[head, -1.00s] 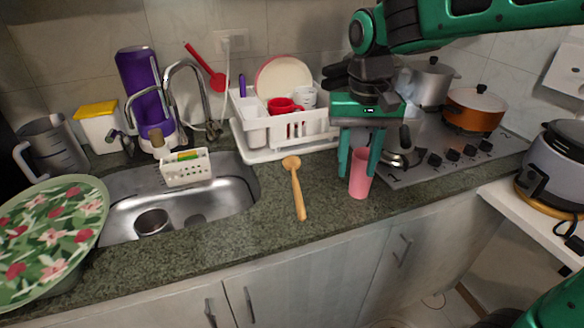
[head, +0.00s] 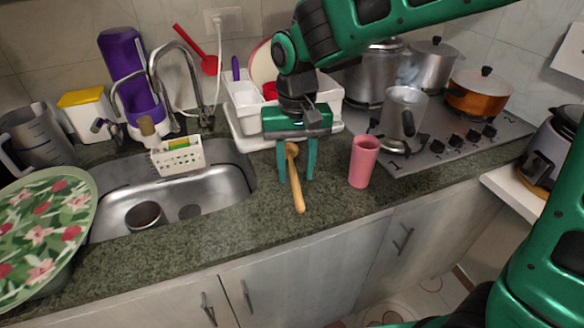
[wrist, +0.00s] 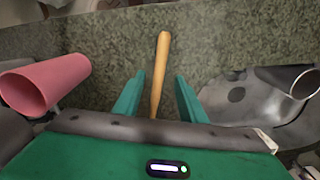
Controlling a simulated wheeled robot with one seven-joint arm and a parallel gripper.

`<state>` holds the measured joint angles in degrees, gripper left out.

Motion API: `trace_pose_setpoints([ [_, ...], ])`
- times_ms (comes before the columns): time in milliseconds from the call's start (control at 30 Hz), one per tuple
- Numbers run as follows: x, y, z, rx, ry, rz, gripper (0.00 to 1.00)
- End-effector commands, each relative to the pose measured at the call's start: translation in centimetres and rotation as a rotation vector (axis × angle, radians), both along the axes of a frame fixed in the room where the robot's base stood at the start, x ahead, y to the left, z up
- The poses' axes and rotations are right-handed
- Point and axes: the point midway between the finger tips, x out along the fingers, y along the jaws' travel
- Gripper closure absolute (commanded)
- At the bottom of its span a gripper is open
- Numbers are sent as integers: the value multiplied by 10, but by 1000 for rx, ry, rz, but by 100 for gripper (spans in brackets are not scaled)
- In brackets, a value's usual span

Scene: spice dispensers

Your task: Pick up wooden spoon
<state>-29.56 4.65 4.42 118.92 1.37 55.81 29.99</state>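The wooden spoon (head: 297,192) lies on the green-grey counter, to the right of the sink, its handle toward the front edge. In the wrist view its handle (wrist: 161,65) runs between my fingers. My gripper (head: 296,178) is open above the spoon, with one green finger on each side of it. In the wrist view my gripper (wrist: 158,90) shows a clear gap on both sides of the handle. The spoon's bowl is partly hidden behind my gripper in the head view and out of sight in the wrist view.
A pink cup (head: 362,162) stands close to the right of my gripper. The sink (head: 228,186) is to the left. A white dish rack (head: 246,118) stands behind, and a stove (head: 455,143) with several pots is at the right. The counter in front is clear.

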Motion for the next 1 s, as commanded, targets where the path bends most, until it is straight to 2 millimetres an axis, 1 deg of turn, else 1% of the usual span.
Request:
trace_pose_setpoints([
  [33,-1,-1,-9,-2,3,0,63],
  [100,-2,-2,-19,-2,3,0,63],
  [233,-2,-2,-32,-1,2,0,63],
  [333,-2,-2,-36,-1,1,0,63],
  [533,-1,-2,-37,0,0,0,63],
  [567,-1,-2,-37,0,0,0,67],
  [600,-1,-2,-37,0,0,0,77],
  [667,-1,-2,-36,0,0,0,91],
  [700,-1,-2,-36,0,0,0,100],
  [1000,-1,-2,-36,0,0,-1,100],
])
